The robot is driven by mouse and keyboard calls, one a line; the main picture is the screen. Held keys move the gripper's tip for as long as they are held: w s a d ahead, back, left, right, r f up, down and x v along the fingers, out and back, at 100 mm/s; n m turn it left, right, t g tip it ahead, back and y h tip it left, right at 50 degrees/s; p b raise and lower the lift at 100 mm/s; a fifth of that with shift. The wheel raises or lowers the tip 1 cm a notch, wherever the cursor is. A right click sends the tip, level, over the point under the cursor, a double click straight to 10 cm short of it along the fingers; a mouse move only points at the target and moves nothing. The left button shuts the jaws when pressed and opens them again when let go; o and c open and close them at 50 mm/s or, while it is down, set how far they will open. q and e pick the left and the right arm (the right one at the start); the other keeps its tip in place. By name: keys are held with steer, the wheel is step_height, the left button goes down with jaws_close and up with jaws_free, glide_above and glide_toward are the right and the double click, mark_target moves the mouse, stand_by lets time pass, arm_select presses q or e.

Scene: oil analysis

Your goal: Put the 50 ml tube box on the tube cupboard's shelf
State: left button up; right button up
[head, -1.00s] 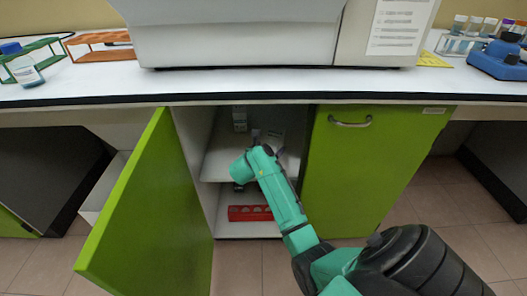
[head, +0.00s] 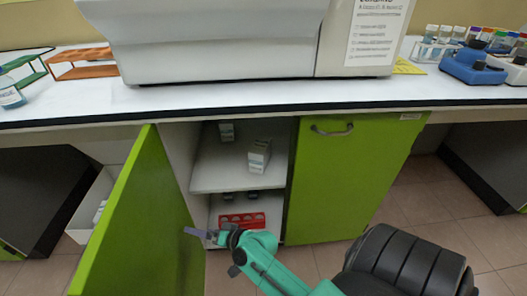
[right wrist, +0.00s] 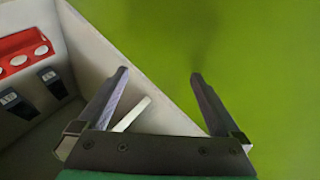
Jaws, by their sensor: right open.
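A white box (head: 259,155), which I take for the 50 ml tube box, stands upright on the upper shelf (head: 213,177) of the open green cupboard, near the shelf's right side. Its label is too small to read. My right gripper (head: 195,233) is open and empty, low in front of the cupboard and close to the open left door, apart from the box. In the right wrist view its two fingers (right wrist: 158,78) are spread with nothing between them. My left gripper is not in view.
A red rack (head: 242,220) and dark items lie on the cupboard floor. The left green door (head: 140,225) stands open; the right door (head: 345,175) is shut. The worktop (head: 240,100) overhangs above.

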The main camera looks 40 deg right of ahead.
steer(key=s+d+f+n+g+h, duration=0.2)
steer(key=s+d+f+n+g, duration=0.1)
steer(key=s+f, duration=0.4)
steer(key=s+d+f+n+g+h, duration=0.2)
steer(key=s+f+n+g, duration=0.3)
steer(key=s, duration=0.8)
step_height(320, 180, down, 2)
steer(key=d+g, duration=0.1)
steer(key=g, duration=0.2)
steer(key=shift+s+n+h, duration=0.25)
steer(key=shift+n+h, duration=0.15)
steer(key=shift+d, duration=0.1)
arm_select(q)
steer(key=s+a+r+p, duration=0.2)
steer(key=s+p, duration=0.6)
steer(key=p, duration=0.4)
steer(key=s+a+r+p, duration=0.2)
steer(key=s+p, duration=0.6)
steer(key=p, duration=0.4)
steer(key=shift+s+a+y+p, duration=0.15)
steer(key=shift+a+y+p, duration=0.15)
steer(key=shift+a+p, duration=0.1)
arm_select(e)
steer(key=s+d+r, duration=0.2)
steer(key=s, duration=0.6)
steer(key=s+d+r, duration=0.2)
steer(key=s+d, duration=0.1)
steer(key=s, duration=0.5)
steer(key=shift+g+h, duration=0.3)
